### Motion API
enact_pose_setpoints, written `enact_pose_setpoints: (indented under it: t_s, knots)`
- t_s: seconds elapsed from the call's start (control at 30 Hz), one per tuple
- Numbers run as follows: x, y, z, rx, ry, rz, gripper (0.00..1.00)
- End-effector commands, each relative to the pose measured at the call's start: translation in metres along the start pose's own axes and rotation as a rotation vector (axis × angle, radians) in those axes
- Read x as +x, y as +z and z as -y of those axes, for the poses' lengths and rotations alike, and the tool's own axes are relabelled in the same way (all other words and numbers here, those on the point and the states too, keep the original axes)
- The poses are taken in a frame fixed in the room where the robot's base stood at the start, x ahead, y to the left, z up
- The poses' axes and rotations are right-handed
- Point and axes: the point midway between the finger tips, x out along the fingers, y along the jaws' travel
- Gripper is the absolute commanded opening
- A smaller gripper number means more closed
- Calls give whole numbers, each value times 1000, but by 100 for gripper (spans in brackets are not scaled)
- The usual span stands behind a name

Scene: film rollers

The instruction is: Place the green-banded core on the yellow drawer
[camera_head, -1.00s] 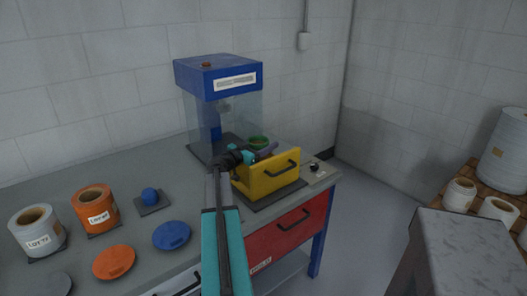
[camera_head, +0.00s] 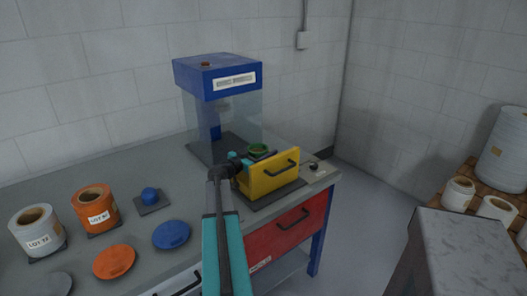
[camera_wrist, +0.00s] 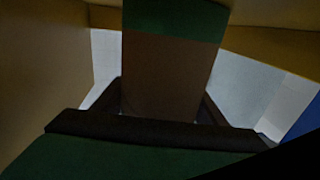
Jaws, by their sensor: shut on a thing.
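The green-banded core (camera_head: 259,149) shows its green rim just above the yellow drawer (camera_head: 272,177), behind its front panel. In the wrist view the core (camera_wrist: 170,75) is a brown wall with a green band at the top. My gripper (camera_head: 254,156) reaches over the drawer from the left and is shut on the core. In the wrist view, dark finger parts stand on both sides of the core, and yellow-brown drawer walls surround it. The core's lower part is hidden in the head view, so I cannot tell whether it touches the drawer floor.
A blue-topped clear cabinet (camera_head: 216,75) stands just behind the drawer. A red drawer front (camera_head: 300,228) is below. Orange (camera_head: 95,208) and white (camera_head: 37,230) rolls, a blue knob (camera_head: 150,195) and flat discs (camera_head: 171,235) lie on the bench at left.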

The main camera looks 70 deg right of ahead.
Motion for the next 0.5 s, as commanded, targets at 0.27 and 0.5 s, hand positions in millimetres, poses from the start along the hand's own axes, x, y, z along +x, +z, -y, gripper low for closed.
enact_pose_setpoints:
  t_s: [0.27,0.5]
  knots:
    - [0,1,0,0,-1,0,84]
    - [-1,1,1,0,-1,0,84]
